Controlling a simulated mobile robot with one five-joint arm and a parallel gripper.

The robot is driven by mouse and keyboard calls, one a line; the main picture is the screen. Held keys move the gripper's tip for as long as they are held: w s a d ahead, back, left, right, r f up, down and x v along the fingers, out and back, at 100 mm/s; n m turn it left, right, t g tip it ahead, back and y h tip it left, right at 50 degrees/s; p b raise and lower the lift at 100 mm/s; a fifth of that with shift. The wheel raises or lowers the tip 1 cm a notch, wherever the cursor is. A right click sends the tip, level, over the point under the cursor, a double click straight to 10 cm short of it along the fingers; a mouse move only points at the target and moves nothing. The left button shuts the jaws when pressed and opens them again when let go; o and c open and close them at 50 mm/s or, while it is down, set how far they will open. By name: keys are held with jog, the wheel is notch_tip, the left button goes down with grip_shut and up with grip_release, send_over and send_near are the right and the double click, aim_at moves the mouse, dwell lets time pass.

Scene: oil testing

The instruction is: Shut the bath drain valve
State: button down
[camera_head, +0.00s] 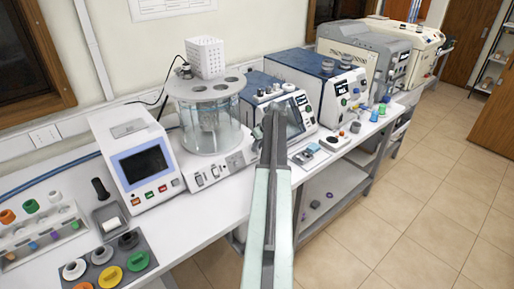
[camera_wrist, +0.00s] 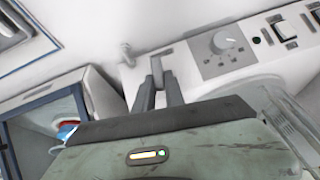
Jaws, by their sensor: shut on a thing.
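The bath is a clear glass cylinder (camera_head: 209,122) on a white base (camera_head: 215,170), left of my arm in the head view. My gripper (camera_head: 272,112) points away over the bench. In the wrist view, my gripper (camera_wrist: 157,70) has its two dark fingers close together at a short grey lever (camera_wrist: 163,51), which I take to be the drain valve handle. A small pale tap-like fitting (camera_wrist: 126,54) shows just left of it on the white housing. The fingers are shut on the lever. In the head view I cannot make out the valve; my arm covers that area.
A dial (camera_wrist: 222,41) and rocker switches sit right of the lever. A tilted screen unit (camera_head: 140,165) stands left of the bath, blue-and-white instruments (camera_head: 280,100) behind my arm. Bottles and coloured caps (camera_head: 110,277) are at left. The tiled floor (camera_head: 400,200) is clear.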

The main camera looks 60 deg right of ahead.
jog(key=shift+s+d+f+m+t+y+b, duration=0.1)
jog(key=shift+d+f+m+t+y+b, duration=0.1)
jog(key=shift+m+t+y+b, duration=0.25)
jog(key=shift+s+d+f+m+t+y+b, duration=0.15)
jog(key=shift+m+y+b, duration=0.15)
jog(key=shift+m+y, duration=0.35)
jog(key=m+t+y+b, duration=0.1)
jog(key=b, duration=0.1)
jog(key=m+y+b, duration=0.1)
jog(key=m+b, duration=0.1)
jog(key=shift+s+d+f+t, duration=0.2)
jog(key=shift+f+t, duration=0.15)
jog(key=shift+t, duration=0.05)
jog(key=m+t+b, duration=0.1)
jog(key=b, duration=0.1)
jog(key=m+t+y+b, duration=0.1)
jog(key=m+b, duration=0.1)
jog(key=b, duration=0.1)
jog(key=shift+s+f+m, duration=0.2)
jog(key=shift+f+m, duration=0.1)
jog(key=shift+f, duration=0.05)
jog(key=m+t+b, duration=0.2)
jog(key=b, duration=0.1)
jog(key=shift+s+y, duration=0.1)
jog(key=shift+y, duration=0.3)
jog(key=shift+m+t+b, duration=0.4)
jog(key=shift+m+b, duration=0.2)
jog(key=shift+b, duration=0.1)
jog(key=shift+r, duration=0.1)
